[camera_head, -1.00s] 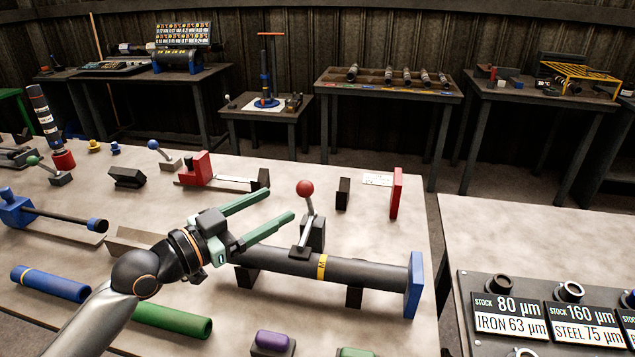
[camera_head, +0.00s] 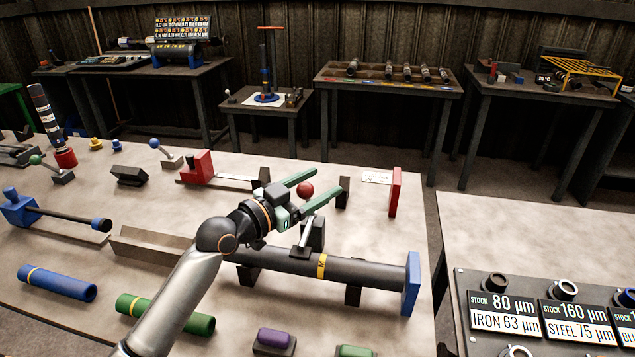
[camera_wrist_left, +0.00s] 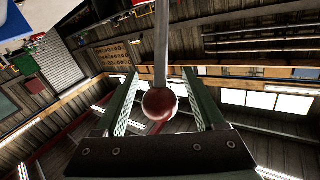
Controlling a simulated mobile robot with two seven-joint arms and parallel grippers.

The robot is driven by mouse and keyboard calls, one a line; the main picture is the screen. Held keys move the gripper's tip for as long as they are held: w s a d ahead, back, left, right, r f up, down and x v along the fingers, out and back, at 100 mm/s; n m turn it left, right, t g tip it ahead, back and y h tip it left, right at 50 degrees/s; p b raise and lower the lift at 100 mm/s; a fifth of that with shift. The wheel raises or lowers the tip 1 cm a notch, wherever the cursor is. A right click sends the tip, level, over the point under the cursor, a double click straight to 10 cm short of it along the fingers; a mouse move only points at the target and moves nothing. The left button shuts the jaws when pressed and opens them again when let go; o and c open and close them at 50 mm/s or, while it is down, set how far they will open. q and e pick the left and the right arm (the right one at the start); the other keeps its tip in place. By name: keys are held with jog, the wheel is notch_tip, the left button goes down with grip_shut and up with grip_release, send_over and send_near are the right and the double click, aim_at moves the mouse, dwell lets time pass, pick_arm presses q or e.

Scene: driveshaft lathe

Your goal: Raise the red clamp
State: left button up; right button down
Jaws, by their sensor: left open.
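The red clamp shows as a red ball knob (camera_head: 305,190) on a grey lever above a dark block (camera_head: 313,234), beside the dark shaft (camera_head: 345,270) with a yellow band. My left gripper (camera_head: 322,186) is open, its green fingers on either side of the red knob. In the left wrist view the red knob (camera_wrist_left: 159,104) lies between the two green fingers with a gap on each side, its lever running up the picture. The lower lever is partly hidden by my gripper and arm. My right gripper is not in view.
A blue end plate (camera_head: 411,284) closes the shaft's right end. A red plate (camera_head: 395,192) and a dark block (camera_head: 343,192) stand behind to the right. Blue (camera_head: 57,283) and green (camera_head: 165,314) cylinders lie at the front left. The bench is clear between the red plate and the shaft.

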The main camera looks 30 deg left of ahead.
pick_arm(q)
grip_shut()
dwell(0.7)
dwell(0.8)
